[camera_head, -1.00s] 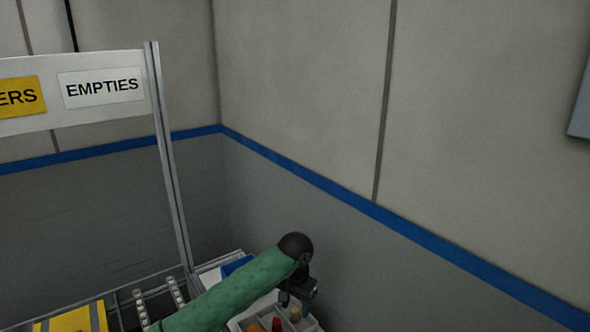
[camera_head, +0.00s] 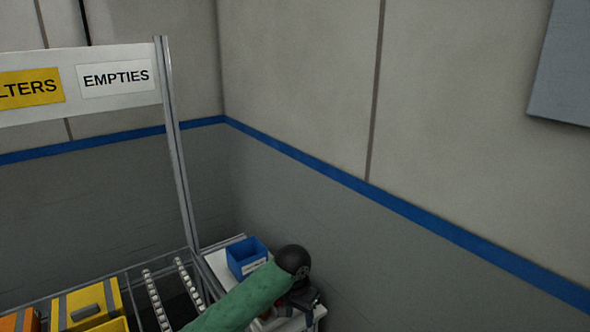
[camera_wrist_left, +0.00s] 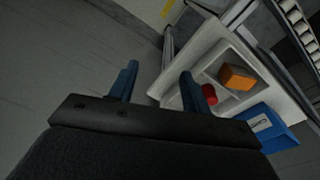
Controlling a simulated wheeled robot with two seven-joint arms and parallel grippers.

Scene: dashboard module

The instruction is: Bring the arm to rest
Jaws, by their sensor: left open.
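My left arm, in a green sleeve with a black wrist joint, comes in from the bottom of the head view. Its gripper (camera_head: 300,298) is partly hidden beside the wrist, near the white table at the lower middle. In the left wrist view the left gripper (camera_wrist_left: 158,82) shows two blue fingers set wide apart with nothing between them. The fingers point over the grey floor and the edge of the white tray (camera_wrist_left: 240,46). My right gripper is in neither view.
The tray holds an orange block (camera_wrist_left: 237,77) and a red piece (camera_wrist_left: 209,94). A blue bin (camera_head: 246,257) stands on the white table. Roller rails (camera_head: 158,300) and yellow crates (camera_head: 86,306) lie to the left, below the EMPTIES sign (camera_head: 116,77). Walls close the back and right.

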